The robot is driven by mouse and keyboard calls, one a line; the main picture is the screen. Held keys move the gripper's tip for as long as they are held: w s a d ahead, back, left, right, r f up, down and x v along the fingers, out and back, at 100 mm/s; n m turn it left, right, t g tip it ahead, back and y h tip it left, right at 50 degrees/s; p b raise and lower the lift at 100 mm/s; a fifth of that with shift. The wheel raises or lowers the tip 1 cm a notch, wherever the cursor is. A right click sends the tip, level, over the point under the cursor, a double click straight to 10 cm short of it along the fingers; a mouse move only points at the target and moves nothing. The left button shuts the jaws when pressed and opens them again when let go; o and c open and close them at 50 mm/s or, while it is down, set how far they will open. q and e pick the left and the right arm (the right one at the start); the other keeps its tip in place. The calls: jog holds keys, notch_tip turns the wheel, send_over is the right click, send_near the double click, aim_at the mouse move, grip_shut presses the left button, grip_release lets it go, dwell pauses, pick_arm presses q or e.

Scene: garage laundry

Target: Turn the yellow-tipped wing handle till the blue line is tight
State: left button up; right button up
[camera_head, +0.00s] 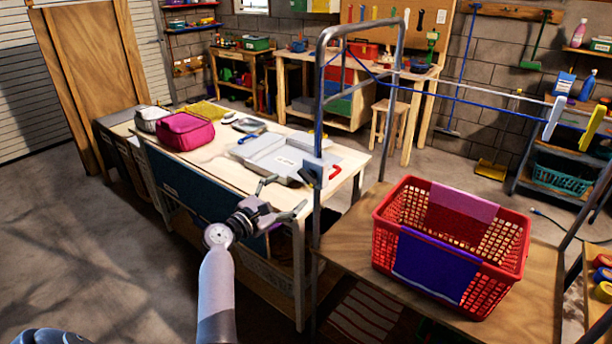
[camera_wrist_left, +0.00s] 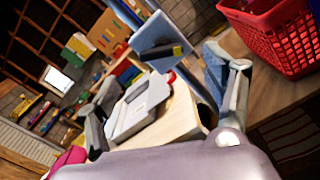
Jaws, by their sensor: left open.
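In the head view the plate (camera_head: 313,168) is on the metal post, and the handle is small there. My left gripper (camera_head: 283,198) is open and empty, just left of and below the plate. In the wrist view its two fingers stand apart on either side below the handle, not touching it. The blue line (camera_head: 455,89) runs from the metal frame to the right and dips near the frame. My right gripper is out of view.
A red basket (camera_head: 468,272) with purple and pink cloths stands on a wooden top right of the post. A workbench (camera_head: 340,170) with a grey tray (camera_head: 275,150) and a magenta bag (camera_head: 187,131) lies behind my gripper. White and yellow pegs (camera_head: 553,118) hang at right.

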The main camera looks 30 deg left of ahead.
aim_at(305, 179)
pick_arm(q)
jog(key=w, duration=0.8)
jog(key=shift+w+d+p, duration=0.3)
jog(key=shift+w+p, duration=0.1)
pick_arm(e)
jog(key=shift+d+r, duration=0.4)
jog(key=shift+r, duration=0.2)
pick_arm(q)
jog(key=shift+f, duration=0.1)
jog(key=c, duration=1.2)
jog(key=shift+o, duration=0.2)
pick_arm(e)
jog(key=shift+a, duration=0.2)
